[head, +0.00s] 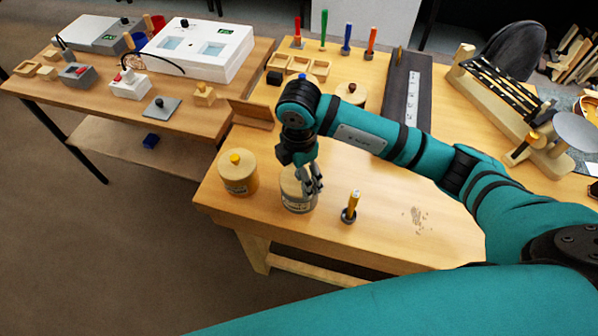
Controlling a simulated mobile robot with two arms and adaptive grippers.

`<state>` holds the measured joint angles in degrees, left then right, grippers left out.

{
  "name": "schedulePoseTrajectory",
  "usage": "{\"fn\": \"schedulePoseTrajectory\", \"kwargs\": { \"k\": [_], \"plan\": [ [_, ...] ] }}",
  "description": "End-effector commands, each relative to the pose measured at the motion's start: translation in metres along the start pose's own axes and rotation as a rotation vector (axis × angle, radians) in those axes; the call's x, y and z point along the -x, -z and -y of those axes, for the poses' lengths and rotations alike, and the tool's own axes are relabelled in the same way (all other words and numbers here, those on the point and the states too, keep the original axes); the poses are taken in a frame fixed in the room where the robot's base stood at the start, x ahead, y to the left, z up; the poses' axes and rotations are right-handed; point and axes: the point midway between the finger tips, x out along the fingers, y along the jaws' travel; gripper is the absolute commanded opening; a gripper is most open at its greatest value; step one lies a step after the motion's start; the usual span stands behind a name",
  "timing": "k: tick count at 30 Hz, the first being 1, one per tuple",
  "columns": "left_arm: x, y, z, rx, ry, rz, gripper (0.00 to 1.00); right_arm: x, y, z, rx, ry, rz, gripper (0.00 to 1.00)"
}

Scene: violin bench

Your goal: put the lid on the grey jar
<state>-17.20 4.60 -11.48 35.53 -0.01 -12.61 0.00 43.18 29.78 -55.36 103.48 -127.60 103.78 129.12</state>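The grey jar (297,206) stands upright near the front left edge of the wooden bench. My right gripper (312,186) points down at the top of this jar, and its fingers overlap the jar's upper right side. A pale top surface (287,184) shows beside the fingers; I cannot tell whether it is a lid or the jar's opening. The fingers and wrist hide part of the jar's top, and whether they are shut on anything is unclear. My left gripper is not in view.
A wooden jar with a yellow knob (237,173) stands close left. A small holder with a yellow-handled tool (350,208) stands close right. A round wooden piece with a dark knob (351,93) sits behind my arm. The bench's front right is mostly clear.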

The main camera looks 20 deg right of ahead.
Motion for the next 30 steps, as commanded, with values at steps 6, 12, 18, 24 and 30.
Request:
{"fn": "schedulePoseTrajectory", "kwargs": {
  "k": [6, 12, 18, 24, 30],
  "plan": [
    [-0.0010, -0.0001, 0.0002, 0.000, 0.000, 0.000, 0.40, -0.0017, -0.0002, 0.0001, 0.000, 0.000, 0.000, 0.50],
    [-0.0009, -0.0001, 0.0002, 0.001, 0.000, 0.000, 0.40, -0.0017, -0.0002, 0.0001, 0.000, 0.000, 0.000, 0.50],
    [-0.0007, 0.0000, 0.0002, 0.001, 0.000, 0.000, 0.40, -0.0020, -0.0001, 0.0000, 0.000, 0.000, 0.000, 0.50],
    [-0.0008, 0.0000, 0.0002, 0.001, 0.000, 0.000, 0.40, -0.0020, -0.0001, 0.0000, 0.000, 0.000, 0.000, 0.50],
    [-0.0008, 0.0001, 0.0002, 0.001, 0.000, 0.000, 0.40, -0.0019, -0.0001, 0.0000, 0.000, 0.000, 0.000, 1.00]
  ]
}}
